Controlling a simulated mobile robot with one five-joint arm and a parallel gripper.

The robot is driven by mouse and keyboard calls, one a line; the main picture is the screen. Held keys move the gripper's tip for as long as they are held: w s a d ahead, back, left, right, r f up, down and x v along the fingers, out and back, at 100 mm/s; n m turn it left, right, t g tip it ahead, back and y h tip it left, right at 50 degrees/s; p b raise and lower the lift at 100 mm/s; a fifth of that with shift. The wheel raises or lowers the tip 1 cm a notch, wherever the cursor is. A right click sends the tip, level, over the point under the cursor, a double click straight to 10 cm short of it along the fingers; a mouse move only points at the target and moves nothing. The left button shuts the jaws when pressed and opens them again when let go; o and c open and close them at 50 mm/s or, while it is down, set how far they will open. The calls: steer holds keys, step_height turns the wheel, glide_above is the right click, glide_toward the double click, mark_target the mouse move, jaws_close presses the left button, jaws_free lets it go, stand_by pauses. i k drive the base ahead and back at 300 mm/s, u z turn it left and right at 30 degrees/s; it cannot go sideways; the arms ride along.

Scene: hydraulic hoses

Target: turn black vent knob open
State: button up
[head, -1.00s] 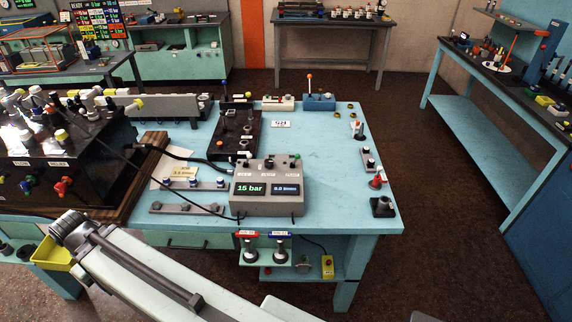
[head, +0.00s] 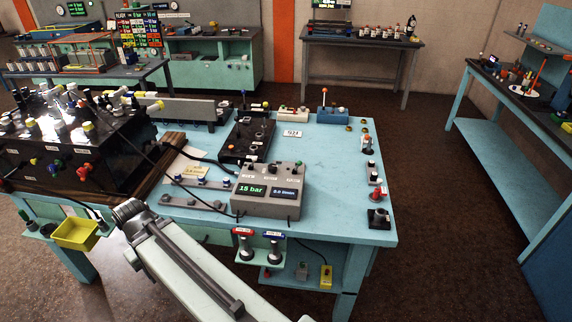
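A grey control box (head: 268,198) stands on the turquoise table, with a green display that seems to read 15 bar and a second smaller display. Small dark knobs (head: 273,169) sit along its top; their labels are too small to read. A black valve block (head: 248,139) with several small knobs lies behind it. My arm reaches up from the bottom edge, left of centre; my gripper does not show.
A large black unit (head: 75,145) with hoses and coloured knobs stands left, its cables running to the grey box. A yellow bin (head: 79,234) hangs at the front left. Two handled tools hang below the table's front edge. The table's right middle (head: 320,170) is clear.

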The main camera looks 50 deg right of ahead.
mark_target(272, 167)
steer(key=z, duration=0.15)
steer(key=i, duration=1)
